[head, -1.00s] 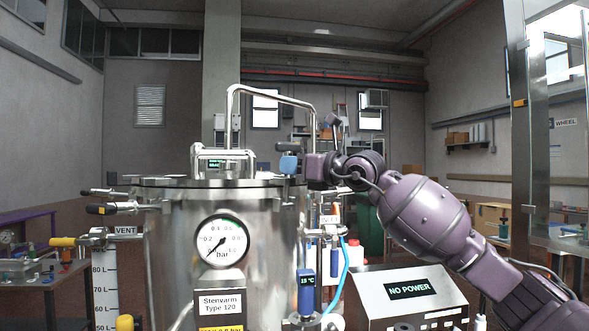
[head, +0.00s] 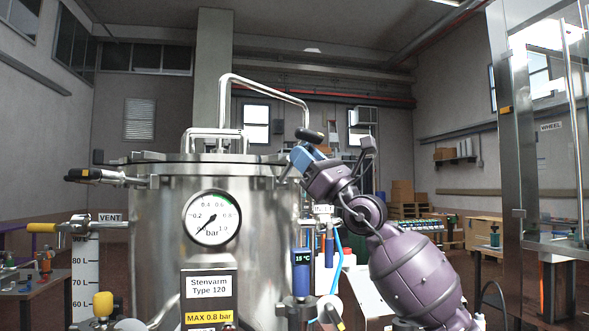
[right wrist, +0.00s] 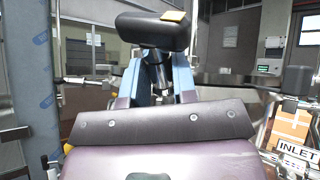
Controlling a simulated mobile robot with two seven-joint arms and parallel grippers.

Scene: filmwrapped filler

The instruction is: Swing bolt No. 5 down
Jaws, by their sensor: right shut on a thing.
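The steel vessel (head: 165,230) stands in the middle of the head view with its lid (head: 205,158) on. My right gripper (head: 303,158) is at the lid's right edge, its blue fingers shut on a swing bolt. The bolt's black handle (head: 309,135) sticks out above the fingers, and the bolt looks tilted outward to the right. In the right wrist view the handle (right wrist: 155,32) has a yellow mark, and its metal stem (right wrist: 158,76) runs down between the blue fingers. I cannot read a number on it. My left gripper is out of view.
Another black-handled bolt (head: 85,175) sticks out level at the vessel's left. A pressure gauge (head: 212,218) is on the front. A tall lid handle (head: 265,88) arches above. A blue sensor (head: 301,270) and a blue hose (head: 336,275) are below my right gripper.

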